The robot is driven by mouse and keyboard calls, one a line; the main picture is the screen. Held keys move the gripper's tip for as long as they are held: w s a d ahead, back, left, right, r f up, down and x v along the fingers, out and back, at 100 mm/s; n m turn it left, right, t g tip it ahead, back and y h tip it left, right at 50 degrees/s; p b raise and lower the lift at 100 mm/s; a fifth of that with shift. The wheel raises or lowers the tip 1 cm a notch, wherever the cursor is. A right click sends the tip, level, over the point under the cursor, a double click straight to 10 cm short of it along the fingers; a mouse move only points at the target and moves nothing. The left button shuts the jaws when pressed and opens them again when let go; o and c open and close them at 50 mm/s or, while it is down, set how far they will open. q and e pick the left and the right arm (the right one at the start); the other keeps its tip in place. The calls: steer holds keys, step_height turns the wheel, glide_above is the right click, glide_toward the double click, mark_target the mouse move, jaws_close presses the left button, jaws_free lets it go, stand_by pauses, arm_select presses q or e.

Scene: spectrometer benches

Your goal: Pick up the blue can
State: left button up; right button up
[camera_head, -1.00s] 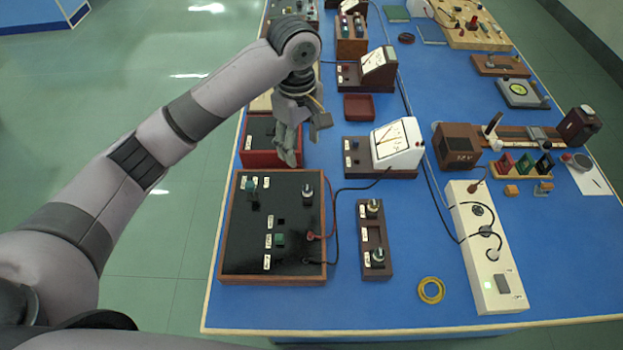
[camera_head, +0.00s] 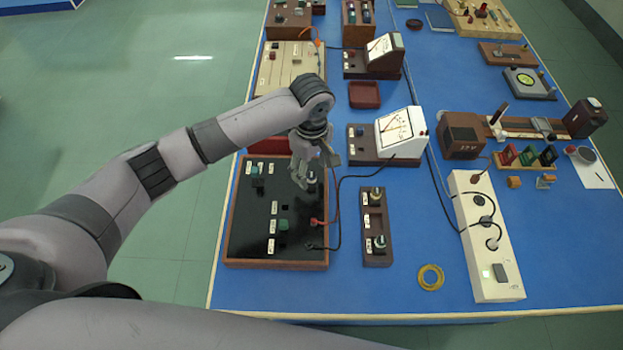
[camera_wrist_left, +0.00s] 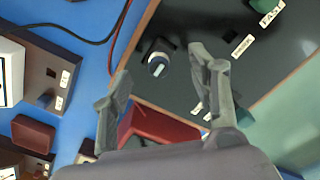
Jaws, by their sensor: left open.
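I cannot make out a blue can for certain in either view. My left gripper (camera_head: 316,172) is open and empty, pointing down over the back right part of a black-topped panel with a wooden frame (camera_head: 222,232). In the left wrist view, the open fingers (camera_wrist_left: 160,62) frame a dark knob with a pale, bluish top (camera_wrist_left: 158,66) on that panel. I see no contact with it. Behind the panel is a red box (camera_head: 262,146), partly hidden by my left arm; in the left wrist view it shows between the fingers (camera_wrist_left: 172,128). My right gripper is not in view.
A white meter (camera_head: 400,132) stands right of the gripper. A narrow block with two terminals (camera_head: 373,218) is right of the panel, with cables between. A white power strip (camera_head: 480,250) and yellow ring (camera_head: 431,278) lie farther right. Bare blue tabletop (camera_head: 425,215) lies between.

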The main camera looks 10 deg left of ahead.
mark_target(312, 176)
arm_select(q)
steer(key=shift+f+p, duration=0.3)
steer(key=shift+f, duration=1.65)
steer(key=shift+c, duration=0.6)
steer(key=c, duration=0.9)
